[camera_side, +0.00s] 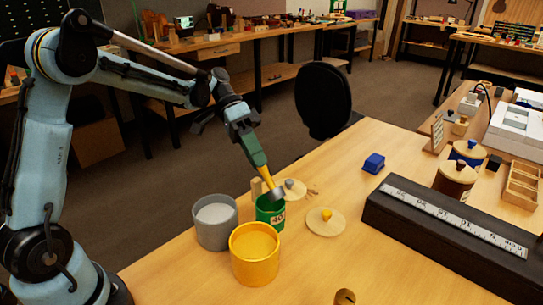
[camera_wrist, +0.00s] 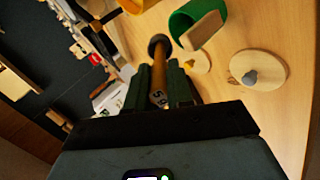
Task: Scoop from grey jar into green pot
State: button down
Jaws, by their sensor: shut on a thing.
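My gripper (camera_side: 258,163) is shut on the wooden handle of a scoop (camera_wrist: 142,72), which points down and away from the fingers. The scoop's metal head (camera_side: 275,193) appears at the top of the green pot (camera_side: 268,217) in the side view. In the wrist view the head appears just left of the green pot (camera_wrist: 182,22), so I cannot tell whether it is over the opening. I cannot see whether the head holds anything. The grey jar (camera_side: 214,236) stands open to the left of the pot, with pale grey content (camera_side: 215,213) inside.
An open yellow jar (camera_side: 254,268) stands in front of the green pot. A lid with a yellow knob (camera_side: 325,223) and one with a grey knob (camera_side: 295,190) lie nearby. A blue block (camera_side: 374,163) and a dark ruler bar (camera_side: 450,235) are to the right.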

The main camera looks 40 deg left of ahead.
aim_at(265, 170)
jog(key=d+y, duration=0.1)
jog(key=d+r+y, duration=0.1)
jog(key=y, duration=0.1)
jog(key=shift+s+d, duration=0.15)
jog(key=y, duration=0.1)
jog(key=d+r+y, duration=0.1)
jog(key=shift+s+r+t+y, duration=0.15)
jog(key=shift+r+t+y, duration=0.15)
jog(key=shift+t, duration=0.1)
jog(key=d+y, duration=0.1)
jog(key=y, duration=0.1)
jog(key=d+r+y, duration=0.1)
jog(key=d+y, duration=0.1)
jog(key=shift+s+d+t, duration=0.15)
jog(key=shift+s+t, duration=0.05)
jog(key=shift+t, duration=0.1)
jog(key=shift+r, duration=1.7)
jog(key=shift+a, duration=0.2)
